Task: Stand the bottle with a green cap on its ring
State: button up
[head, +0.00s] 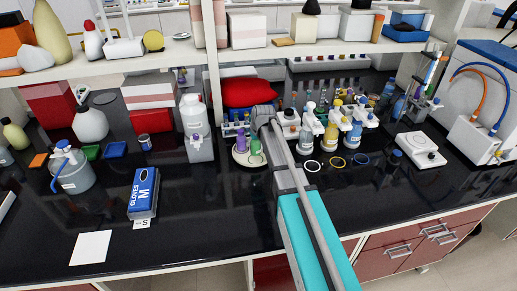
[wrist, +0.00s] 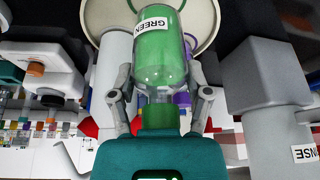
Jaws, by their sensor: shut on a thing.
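The green bottle (wrist: 158,50), clear with green contents, a GREEN label and a green cap (wrist: 157,117), is between the fingers of my gripper (wrist: 160,95) in the wrist view. My gripper is shut on it near the neck. In the head view the bottle (head: 256,147) shows just left of my arm, over a round cream dish (head: 241,160). I cannot tell whether its base touches the dish. A white ring (head: 312,166), a yellow ring (head: 338,162) and a blue ring (head: 360,159) lie on the black bench. No green ring shows; my arm hides part of the bench.
A purple-capped bottle (head: 240,141) stands on the dish beside the green one. Several pump bottles (head: 332,130) stand behind the rings. A glove box (head: 143,190) lies front left; the bench between is clear.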

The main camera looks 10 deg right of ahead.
aim_at(255, 147)
jog(key=shift+w+f+b, duration=0.2)
jog(key=shift+f+b, duration=1.3)
jog(key=shift+f, duration=0.2)
jog(key=shift+f, duration=0.15)
jog(key=o, duration=1.3)
jog(key=shift+c, duration=0.2)
jog(key=shift+r, duration=0.2)
jog(key=p+v, duration=1.1)
jog(key=v, duration=0.1)
jog(key=shift+s, duration=0.15)
